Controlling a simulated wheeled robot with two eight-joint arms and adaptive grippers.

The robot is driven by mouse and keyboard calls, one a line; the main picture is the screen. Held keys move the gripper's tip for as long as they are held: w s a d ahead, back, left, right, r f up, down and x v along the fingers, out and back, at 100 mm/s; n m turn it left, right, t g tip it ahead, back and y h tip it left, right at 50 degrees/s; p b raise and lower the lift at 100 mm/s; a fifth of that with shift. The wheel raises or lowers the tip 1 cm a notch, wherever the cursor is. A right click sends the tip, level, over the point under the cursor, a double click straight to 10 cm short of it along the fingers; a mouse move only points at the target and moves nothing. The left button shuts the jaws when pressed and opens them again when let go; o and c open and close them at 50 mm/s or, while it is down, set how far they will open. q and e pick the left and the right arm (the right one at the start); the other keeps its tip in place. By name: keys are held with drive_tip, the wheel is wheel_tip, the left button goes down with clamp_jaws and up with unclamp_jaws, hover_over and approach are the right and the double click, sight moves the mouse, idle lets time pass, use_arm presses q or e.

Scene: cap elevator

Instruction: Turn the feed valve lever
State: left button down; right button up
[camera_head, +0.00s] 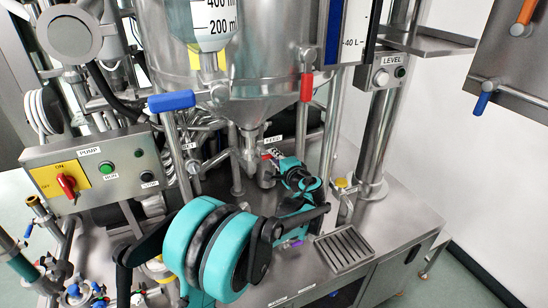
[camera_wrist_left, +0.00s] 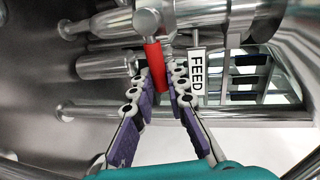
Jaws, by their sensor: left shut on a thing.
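The feed valve lever (camera_wrist_left: 154,62) has a red grip and hangs from a round metal stem in the left wrist view. A white FEED label (camera_wrist_left: 196,74) stands just to its right. My left gripper (camera_wrist_left: 160,84) has its purple-padded fingers on both sides of the red grip, shut on it. In the head view my left gripper (camera_head: 273,160) reaches under the steel cone to the valve beside the FEED label (camera_head: 273,142). Only a little red shows there, as the fingers hide most of the lever. My right gripper is not in view.
A large steel hopper (camera_head: 260,85) hangs above my left arm. A blue lever (camera_head: 171,101) and another red lever (camera_head: 306,87) stick out near it. A pump control box (camera_head: 100,168) stands at the left. A drain grate (camera_head: 343,250) lies on the steel bench at the right.

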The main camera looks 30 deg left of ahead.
use_arm(q)
drive_tip(key=shift+f+m, duration=0.25)
drive_tip(key=shift+m, duration=0.05)
idle(0.4)
drive_tip(key=c, duration=1.5)
unclamp_jaws()
drive_tip(key=v, duration=1.2)
drive_tip(key=shift+r, duration=0.1)
